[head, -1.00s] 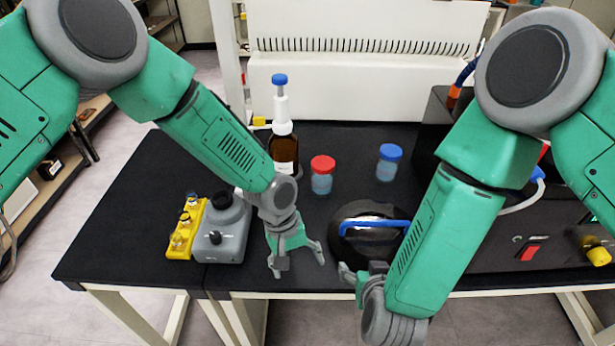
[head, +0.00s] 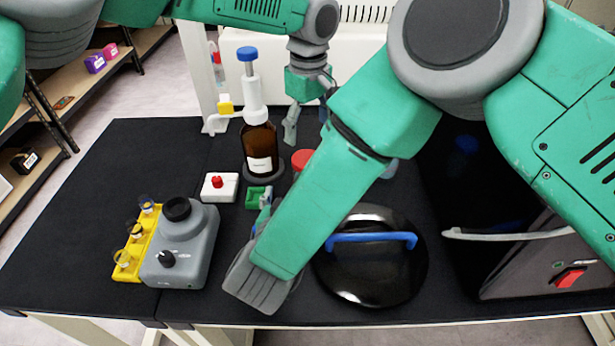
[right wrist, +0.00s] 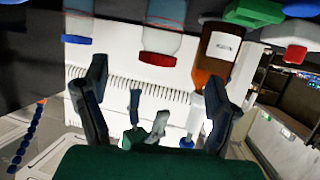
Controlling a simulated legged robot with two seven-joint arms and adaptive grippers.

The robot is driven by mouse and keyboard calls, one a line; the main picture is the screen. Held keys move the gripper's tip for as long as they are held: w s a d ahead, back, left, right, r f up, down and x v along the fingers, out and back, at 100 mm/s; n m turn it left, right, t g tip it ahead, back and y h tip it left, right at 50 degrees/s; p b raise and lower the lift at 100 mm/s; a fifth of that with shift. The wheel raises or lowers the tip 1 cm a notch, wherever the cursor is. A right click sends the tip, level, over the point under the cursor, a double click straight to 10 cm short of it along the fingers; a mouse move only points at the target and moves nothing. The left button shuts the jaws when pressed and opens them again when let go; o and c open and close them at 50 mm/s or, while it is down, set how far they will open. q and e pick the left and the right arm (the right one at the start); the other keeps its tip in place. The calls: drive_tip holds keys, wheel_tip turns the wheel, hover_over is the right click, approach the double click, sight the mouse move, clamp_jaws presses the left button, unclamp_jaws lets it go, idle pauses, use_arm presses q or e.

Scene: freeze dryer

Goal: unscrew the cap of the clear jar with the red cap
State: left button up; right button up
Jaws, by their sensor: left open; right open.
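The red cap (head: 301,158) of the clear jar shows in the head view beside my right forearm, which hides most of the jar. In the right wrist view the jar (right wrist: 164,28) appears inverted, its red cap (right wrist: 157,59) between the lines of my right fingers. My right gripper (right wrist: 156,72) is open and empty; whether it touches the cap I cannot tell. In the head view it is mostly hidden behind my forearm. My left gripper (head: 307,115) is open and empty, fingers downward, behind the jar; it also shows in the right wrist view (right wrist: 146,128).
A brown dispenser bottle (head: 260,145) stands left of the jar. A blue-capped jar (right wrist: 78,22) is on its other side, mostly hidden in the head view. A black lid with a blue handle (head: 370,285) lies in front. A grey device (head: 183,250) and yellow rack (head: 137,250) stand left.

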use_arm(q)
drive_tip(key=shift+a+f, duration=0.1)
drive_tip(key=shift+a, duration=0.1)
use_arm(e)
drive_tip(key=x, duration=1.1)
drive_tip(key=shift+w+f, duration=0.15)
drive_tip(key=shift+w, duration=0.05)
use_arm(q)
drive_tip(key=shift+d, duration=0.15)
use_arm(e)
drive_tip(key=shift+w+d+f, duration=0.15)
drive_tip(key=shift+w+f, duration=0.1)
drive_tip(key=shift+w, duration=0.3)
